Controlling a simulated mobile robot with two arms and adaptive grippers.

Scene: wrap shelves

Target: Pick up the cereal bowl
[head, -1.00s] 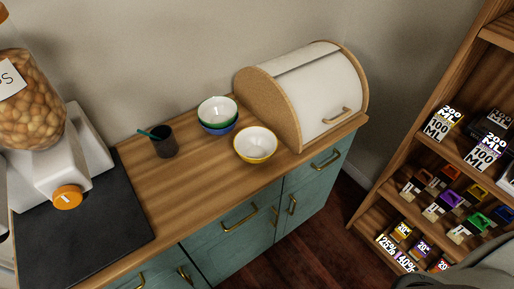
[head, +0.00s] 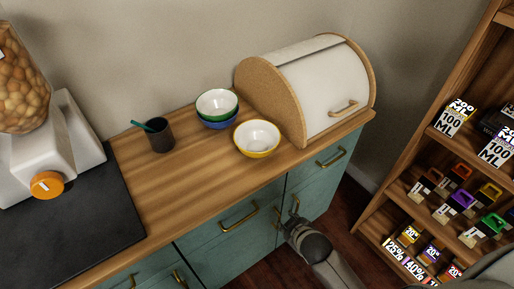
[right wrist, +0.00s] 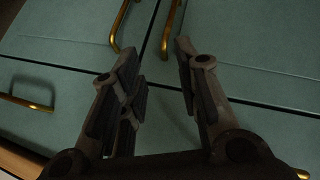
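A yellow bowl with a white inside (head: 257,138) sits upright on the wooden counter, in front of the bread box. Behind it to the left, a green bowl (head: 217,103) is stacked in a blue bowl (head: 219,124). The frames do not show which is the cereal bowl. My right gripper (right wrist: 156,55) is open and empty in the right wrist view, facing the teal cabinet fronts. In the head view my right arm is low in front of the cabinet, below the counter and the bowls. My left gripper is not in view.
A bread box (head: 325,90) stands at the counter's right end. A dark cup (head: 159,136) with a teal stick and a dispenser (head: 50,145) stand left. Brass handles (head: 240,217) stick out from the cabinet. A stocked shelf (head: 432,140) stands right. The counter's front middle is clear.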

